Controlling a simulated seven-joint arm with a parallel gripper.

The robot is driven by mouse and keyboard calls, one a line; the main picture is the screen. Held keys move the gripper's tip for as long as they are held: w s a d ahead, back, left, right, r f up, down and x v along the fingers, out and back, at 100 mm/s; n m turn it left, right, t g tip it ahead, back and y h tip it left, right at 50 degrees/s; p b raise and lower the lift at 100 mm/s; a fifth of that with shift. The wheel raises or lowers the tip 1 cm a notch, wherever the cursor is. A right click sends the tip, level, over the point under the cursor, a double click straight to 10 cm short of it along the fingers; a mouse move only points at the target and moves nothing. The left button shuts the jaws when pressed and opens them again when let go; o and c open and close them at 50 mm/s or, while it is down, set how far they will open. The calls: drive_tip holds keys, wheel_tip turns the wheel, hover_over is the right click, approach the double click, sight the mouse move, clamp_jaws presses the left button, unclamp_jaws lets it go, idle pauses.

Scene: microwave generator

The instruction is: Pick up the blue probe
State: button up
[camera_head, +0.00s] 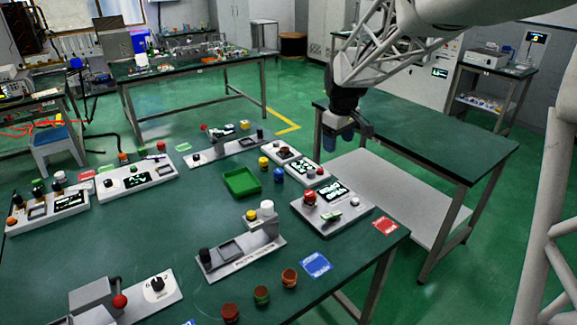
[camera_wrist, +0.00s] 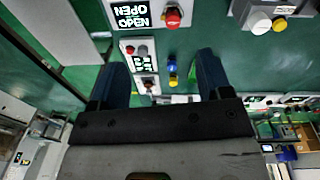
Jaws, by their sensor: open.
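The blue probe, a short upright blue cylinder (camera_head: 279,175), stands on the green table just right of the green tray. A yellow cylinder (camera_head: 263,163) stands close behind it to the left. In the wrist view the blue cylinder (camera_wrist: 172,64) shows between my fingers, with the yellow one (camera_wrist: 172,82) below it in the picture. My gripper (camera_head: 338,143) is open and empty, with dark blue fingers pointing down. It is raised near the table's right side, to the right of and above the probe. My fingers in the wrist view (camera_wrist: 162,65) touch nothing visible.
A green tray (camera_head: 241,182) lies left of the probe. A white panel with buttons (camera_head: 303,170) stands close to its right, and a larger panel (camera_head: 330,207) reading OPEN is nearer. A grey fixture (camera_head: 240,248) stands in front. Red and blue mats lie near the table edge.

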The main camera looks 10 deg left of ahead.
drive_tip(key=w+a+f+n, duration=0.3)
drive_tip(key=w+a+f, duration=0.6)
drive_tip(key=w+a, duration=0.15)
drive_tip(key=n+g, duration=0.1)
drive_tip(key=n, duration=0.3)
hover_over(279, 171)
wheel_tip(279, 171, down, 13)
drive_tip(key=shift+a+r, duration=0.1)
drive_tip(key=shift+a, duration=0.05)
drive_tip(key=shift+s, duration=0.1)
drive_tip(key=shift+f, duration=1.3)
drive_tip(key=shift+f, duration=0.1)
drive_tip(key=shift+w+f, duration=0.2)
drive_tip(key=shift+f, duration=2.3)
